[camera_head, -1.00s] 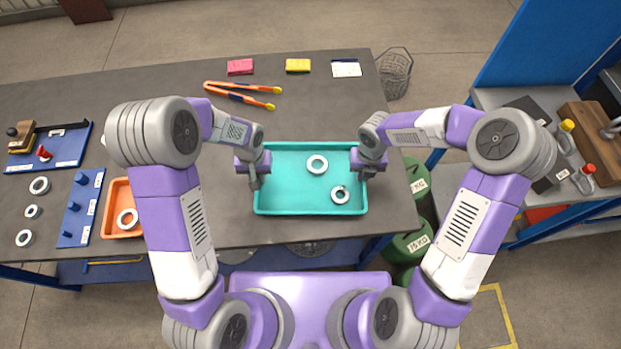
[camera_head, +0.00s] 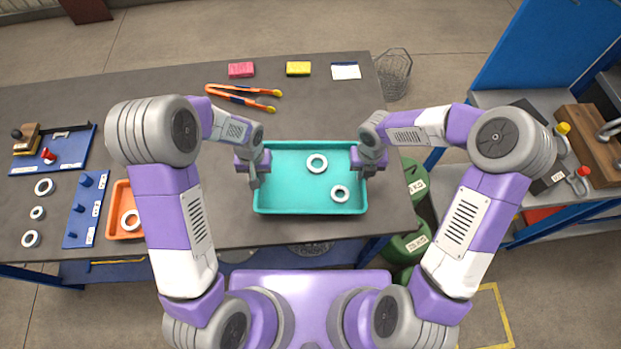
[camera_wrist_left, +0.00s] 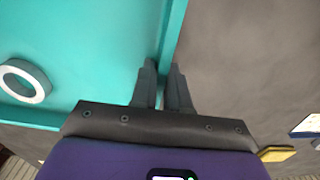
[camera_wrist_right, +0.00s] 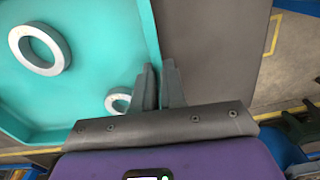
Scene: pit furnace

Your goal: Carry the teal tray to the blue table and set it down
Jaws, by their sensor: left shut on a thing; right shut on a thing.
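The teal tray (camera_head: 290,206) is held level between my two grippers over the dark-topped table (camera_head: 330,110); the gap beneath it is hard to judge. Two pale rings, one at the back (camera_head: 317,163) and one nearer the front (camera_head: 340,193), lie in it. My left gripper (camera_head: 254,180) is shut on the tray's left wall, seen between the fingers in the left wrist view (camera_wrist_left: 161,72). My right gripper (camera_head: 364,172) is shut on the right wall, also in the right wrist view (camera_wrist_right: 158,72). A blue-framed bench (camera_head: 487,98) with a grey top stands at the right.
Orange tongs (camera_head: 243,97), pink (camera_head: 241,70) and yellow (camera_head: 298,68) blocks lie behind the tray. An orange tray (camera_head: 122,218), a blue peg board (camera_head: 84,210) and loose rings are at left. Green canisters (camera_head: 408,246) and a wire basket (camera_head: 394,75) stand between the benches.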

